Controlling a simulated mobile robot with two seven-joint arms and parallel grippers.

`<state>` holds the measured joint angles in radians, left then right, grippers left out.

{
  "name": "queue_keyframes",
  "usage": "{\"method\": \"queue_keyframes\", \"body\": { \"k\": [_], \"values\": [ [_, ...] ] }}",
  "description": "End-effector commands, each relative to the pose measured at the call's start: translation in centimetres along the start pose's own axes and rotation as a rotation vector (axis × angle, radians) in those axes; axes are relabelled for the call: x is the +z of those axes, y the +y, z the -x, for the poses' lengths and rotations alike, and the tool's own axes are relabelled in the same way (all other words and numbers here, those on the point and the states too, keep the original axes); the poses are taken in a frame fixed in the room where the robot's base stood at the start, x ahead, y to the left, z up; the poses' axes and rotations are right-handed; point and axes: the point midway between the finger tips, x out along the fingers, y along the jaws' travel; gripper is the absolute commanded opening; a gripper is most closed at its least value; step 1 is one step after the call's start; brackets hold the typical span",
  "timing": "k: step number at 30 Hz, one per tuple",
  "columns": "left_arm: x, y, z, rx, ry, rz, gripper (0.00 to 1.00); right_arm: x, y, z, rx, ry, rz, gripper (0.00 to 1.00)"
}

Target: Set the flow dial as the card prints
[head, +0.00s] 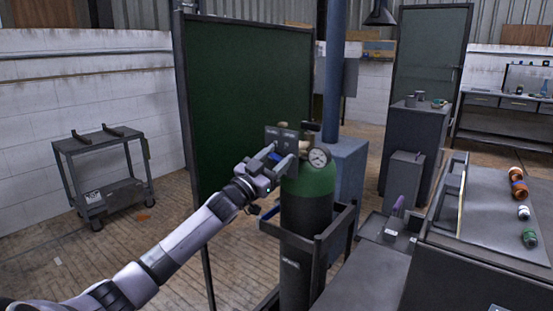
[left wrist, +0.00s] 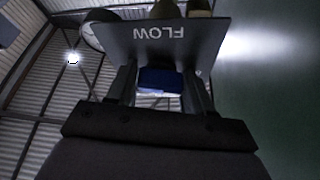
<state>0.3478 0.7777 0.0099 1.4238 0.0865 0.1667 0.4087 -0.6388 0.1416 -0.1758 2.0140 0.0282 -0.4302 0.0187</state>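A dark plate (head: 283,138) stands at the top of a green-shouldered gas cylinder (head: 304,225). In the left wrist view the plate (left wrist: 128,38) bears the word FLOW, upside down. A blue part (left wrist: 161,80), perhaps the flow dial, shows below that word. My left gripper (head: 275,157) reaches the plate from the left; in the left wrist view its fingers (left wrist: 161,88) stand apart, one on each side of the blue part. Whether they touch it is hidden. The dial's marks are not readable, and I cannot make out the printed card. My right gripper is out of view.
A round gauge (head: 319,157) sits just right of the plate. A dark frame (head: 325,240) surrounds the cylinder, with a green panel (head: 245,95) behind. A grey bench (head: 480,205) with several small bottles is at right. A cart (head: 102,172) stands left, with open floor before it.

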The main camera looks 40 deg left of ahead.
Motion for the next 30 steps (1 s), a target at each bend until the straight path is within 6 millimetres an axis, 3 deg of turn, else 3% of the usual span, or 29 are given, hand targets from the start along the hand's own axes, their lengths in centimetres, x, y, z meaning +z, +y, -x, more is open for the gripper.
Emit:
{"method": "queue_keyframes", "body": {
  "k": [14,30],
  "values": [
    [-0.1,0.0,0.0,0.044,-0.001,-0.105,0.21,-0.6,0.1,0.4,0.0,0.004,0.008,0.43],
    [-0.2,0.0,-0.1,0.219,-0.001,-0.528,0.21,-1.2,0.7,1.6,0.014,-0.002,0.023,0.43]
  ]
}}
